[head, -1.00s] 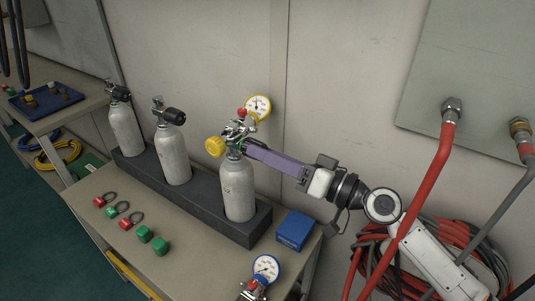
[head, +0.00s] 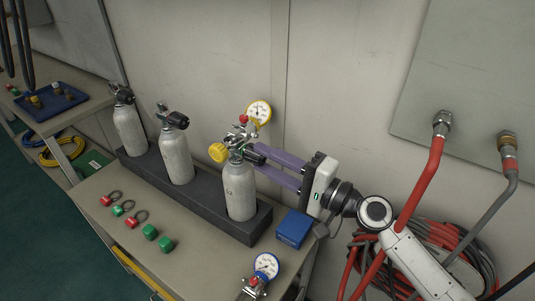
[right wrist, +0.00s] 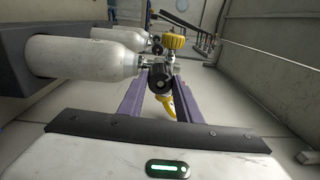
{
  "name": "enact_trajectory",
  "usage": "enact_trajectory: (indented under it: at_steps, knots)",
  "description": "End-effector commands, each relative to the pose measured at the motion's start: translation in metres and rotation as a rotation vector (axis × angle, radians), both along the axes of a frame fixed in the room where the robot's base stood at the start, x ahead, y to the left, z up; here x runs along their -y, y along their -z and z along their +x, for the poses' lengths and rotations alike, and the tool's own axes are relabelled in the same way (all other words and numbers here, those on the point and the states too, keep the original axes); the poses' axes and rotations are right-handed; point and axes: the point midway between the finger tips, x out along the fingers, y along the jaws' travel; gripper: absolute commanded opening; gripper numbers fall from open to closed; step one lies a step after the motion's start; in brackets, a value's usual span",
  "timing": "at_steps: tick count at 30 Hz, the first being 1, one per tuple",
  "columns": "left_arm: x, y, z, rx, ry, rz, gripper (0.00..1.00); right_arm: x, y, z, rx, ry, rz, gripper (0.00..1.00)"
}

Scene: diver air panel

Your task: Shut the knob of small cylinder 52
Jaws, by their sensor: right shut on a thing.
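Three small grey cylinders stand in a dark rack; I cannot read any number on them. The rightmost cylinder (head: 239,192) has a chrome valve with a black knob (head: 255,157) on its right side and a yellow knob (head: 218,152) on its left. My right gripper (head: 258,156) reaches in from the right, its two purple fingers shut on the black knob. In the right wrist view the cylinder (right wrist: 85,57) lies sideways at left, and the black knob (right wrist: 158,78) sits between the fingers. My left gripper is not in view.
A yellow-rimmed gauge (head: 259,112) stands just behind the valve. The other cylinders (head: 176,157) (head: 130,131) are to the left in the rack (head: 210,208). A blue box (head: 294,229) and a blue-rimmed gauge (head: 266,266) lie at front right. Red hoses (head: 428,185) hang at right.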

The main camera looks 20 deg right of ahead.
Motion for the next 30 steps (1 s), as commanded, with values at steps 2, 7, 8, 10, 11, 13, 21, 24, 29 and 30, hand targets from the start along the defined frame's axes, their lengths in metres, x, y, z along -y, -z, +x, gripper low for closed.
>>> enact_trajectory:
  at_steps: [2,7,8,10,11,13,21,24,29,30]
  knots:
    - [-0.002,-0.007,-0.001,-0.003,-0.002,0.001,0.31,0.0,-0.004,0.0,-0.046,0.002,0.06,0.08]
    - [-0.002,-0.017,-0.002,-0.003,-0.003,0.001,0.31,0.0,-0.004,0.0,-0.145,0.002,0.188,0.08]
    - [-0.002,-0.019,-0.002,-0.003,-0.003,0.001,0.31,0.0,-0.004,0.0,-0.162,0.002,0.209,0.08]
    - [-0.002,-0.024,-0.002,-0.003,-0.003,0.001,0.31,0.0,-0.004,0.0,-0.203,0.002,0.263,0.08]
    - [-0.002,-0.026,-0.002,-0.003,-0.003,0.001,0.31,0.0,-0.005,0.0,-0.221,0.002,0.285,0.08]
    - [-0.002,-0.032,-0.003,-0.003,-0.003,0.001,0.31,0.0,-0.005,0.0,-0.263,0.002,0.338,0.08]
    - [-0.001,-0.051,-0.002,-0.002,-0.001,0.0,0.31,0.0,-0.004,0.0,-0.419,0.001,0.538,0.08]
    - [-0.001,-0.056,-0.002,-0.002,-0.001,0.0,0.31,0.0,-0.004,0.0,-0.477,0.002,0.614,0.08]
    - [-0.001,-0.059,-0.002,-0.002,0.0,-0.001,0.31,0.0,-0.003,0.0,-0.568,0.002,0.731,0.08]
    - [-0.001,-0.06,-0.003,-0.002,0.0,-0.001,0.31,0.0,-0.003,0.0,-0.592,0.001,0.76,0.08]
